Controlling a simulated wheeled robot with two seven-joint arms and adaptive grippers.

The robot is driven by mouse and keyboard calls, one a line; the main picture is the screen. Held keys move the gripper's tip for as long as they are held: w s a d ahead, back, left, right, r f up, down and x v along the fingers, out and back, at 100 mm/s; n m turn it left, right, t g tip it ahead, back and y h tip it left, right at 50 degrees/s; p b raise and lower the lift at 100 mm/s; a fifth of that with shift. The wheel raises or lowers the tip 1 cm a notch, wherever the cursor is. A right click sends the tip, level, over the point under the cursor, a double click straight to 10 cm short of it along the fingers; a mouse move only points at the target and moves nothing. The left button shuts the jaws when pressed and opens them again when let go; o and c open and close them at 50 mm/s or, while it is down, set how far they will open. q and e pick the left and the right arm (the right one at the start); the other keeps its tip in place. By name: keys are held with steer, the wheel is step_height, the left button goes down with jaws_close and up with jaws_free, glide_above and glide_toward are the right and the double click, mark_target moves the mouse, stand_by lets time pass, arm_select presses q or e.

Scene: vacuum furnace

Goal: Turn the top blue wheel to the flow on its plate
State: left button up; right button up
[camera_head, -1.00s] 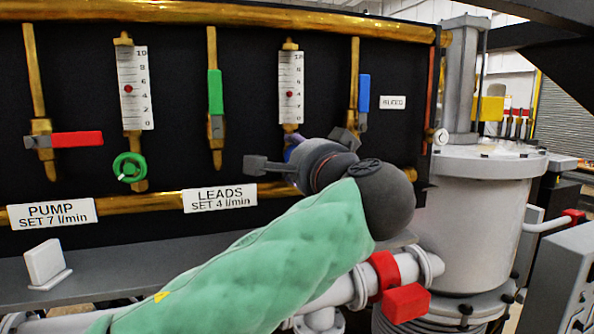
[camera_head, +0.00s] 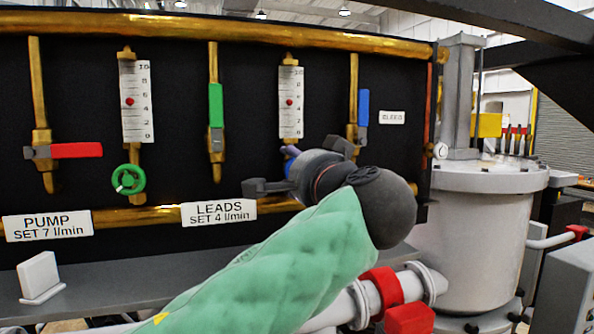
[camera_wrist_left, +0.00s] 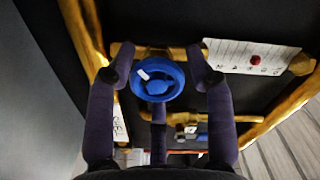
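The blue wheel (camera_wrist_left: 158,80) has a white mark on its upper left rim. In the head view only a sliver of the blue wheel (camera_head: 290,158) shows behind my left gripper (camera_head: 300,168). In the left wrist view my left gripper (camera_wrist_left: 160,66) has its dark fingers apart, one on each side of the wheel; I cannot tell whether they touch it. Above the wheel stands a flow tube (camera_head: 291,120) with its red ball (camera_head: 289,102) near mid scale. The plate (camera_head: 218,212) reads "LEADS SET 4 l/min". My right gripper is out of view.
To the left are a green wheel (camera_head: 128,180), a second flow tube (camera_head: 136,115), a red lever (camera_head: 77,150) and a plate (camera_head: 48,227) reading "PUMP SET 7 l/min". Green (camera_head: 215,105) and blue (camera_head: 363,107) levers flank the right tube. A grey vessel (camera_head: 480,230) stands at right.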

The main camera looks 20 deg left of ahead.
arm_select(q)
steer(key=shift+o, duration=0.5)
steer(key=shift+w+f, duration=0.1)
steer(key=shift+d, duration=0.1)
steer(key=v, duration=1.2)
